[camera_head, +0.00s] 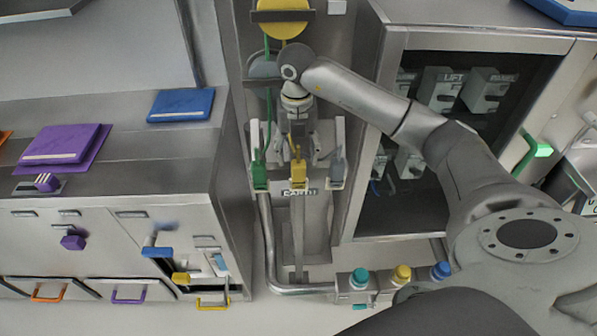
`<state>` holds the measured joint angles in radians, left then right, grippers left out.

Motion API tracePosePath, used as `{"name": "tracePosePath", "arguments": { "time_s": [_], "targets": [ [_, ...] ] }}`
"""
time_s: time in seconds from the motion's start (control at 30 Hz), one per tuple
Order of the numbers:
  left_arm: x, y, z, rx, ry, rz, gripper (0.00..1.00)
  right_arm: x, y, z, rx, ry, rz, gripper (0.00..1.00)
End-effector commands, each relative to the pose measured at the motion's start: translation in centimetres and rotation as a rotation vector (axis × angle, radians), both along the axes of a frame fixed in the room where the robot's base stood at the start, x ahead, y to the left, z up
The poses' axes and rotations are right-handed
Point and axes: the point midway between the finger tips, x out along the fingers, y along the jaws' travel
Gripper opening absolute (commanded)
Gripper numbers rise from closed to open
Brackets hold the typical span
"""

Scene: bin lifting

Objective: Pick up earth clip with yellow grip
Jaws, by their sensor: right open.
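The earth clip with the yellow grip (298,172) hangs in the middle of a row of three clips on the grey column. A clip with a green grip (260,176) hangs to its left, and a clip with a grey grip (337,172) to its right. My right gripper (297,149) is open, pointing down the picture at the yellow clip's upper part. Its fingers overlap that part in the picture; I cannot tell whether they touch it. The yellow grip shows below the fingers. My left gripper is not in view.
An open cabinet (350,225) stands to the right, and grey drawer units (100,215) to the left. A box with teal, yellow and blue knobs (345,286) sits low in front.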

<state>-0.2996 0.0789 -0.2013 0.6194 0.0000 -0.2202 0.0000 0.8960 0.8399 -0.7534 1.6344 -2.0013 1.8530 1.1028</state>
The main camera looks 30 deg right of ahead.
Motion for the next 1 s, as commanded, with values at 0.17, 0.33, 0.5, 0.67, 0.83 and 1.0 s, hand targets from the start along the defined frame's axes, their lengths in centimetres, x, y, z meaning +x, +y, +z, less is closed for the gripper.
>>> {"name": "tracePosePath", "arguments": {
  "time_s": [0.17,0.33,0.5,0.67,0.83,1.0],
  "targets": [
    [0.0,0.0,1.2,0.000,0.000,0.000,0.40,0.1,-0.4,-1.9,0.001,0.005,-0.001,0.57],
    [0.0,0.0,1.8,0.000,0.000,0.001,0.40,0.2,-0.6,-4.4,0.001,0.003,0.001,0.57],
    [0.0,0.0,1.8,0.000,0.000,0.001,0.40,0.3,-0.6,-5.3,0.001,0.000,0.002,0.57],
    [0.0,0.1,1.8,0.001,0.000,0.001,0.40,0.3,-0.6,-5.3,0.001,-0.001,0.002,0.57],
    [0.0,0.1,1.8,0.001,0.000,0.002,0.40,0.3,-0.6,-5.2,0.001,-0.001,0.002,0.35],
    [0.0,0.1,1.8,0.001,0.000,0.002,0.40,0.3,-0.6,-5.2,0.001,-0.001,0.002,0.13]
  ]
}}
